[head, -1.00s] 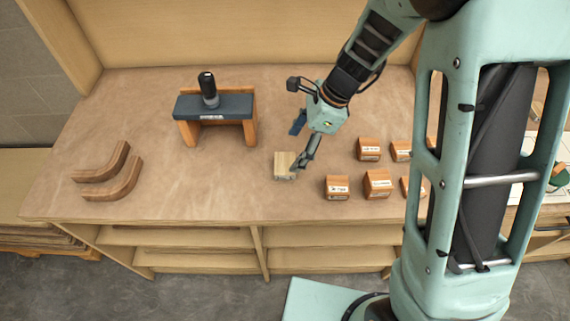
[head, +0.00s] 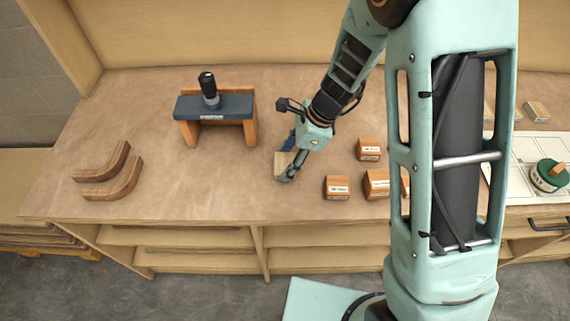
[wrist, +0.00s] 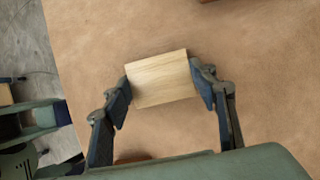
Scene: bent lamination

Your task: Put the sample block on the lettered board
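The sample block (head: 281,161), a pale wooden block, is on the brown worktop near its middle. My gripper (head: 288,160) is down around it. In the wrist view the block (wrist: 162,80) lies between the two dark fingertips, which meet its left and right sides with no clear gap. In the head view the near finger hides part of the block. A white board with printed markings (head: 515,150), apparently the lettered board, lies at the far right, partly hidden by my arm. Its letters are too small to read.
Several labelled reddish wooden blocks (head: 337,187) stand right of my gripper, some hidden by my arm. A green round object (head: 549,175) sits on the board. A dark-topped wooden stand (head: 215,107) and two curved wooden pieces (head: 112,190) are left, with clear worktop between.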

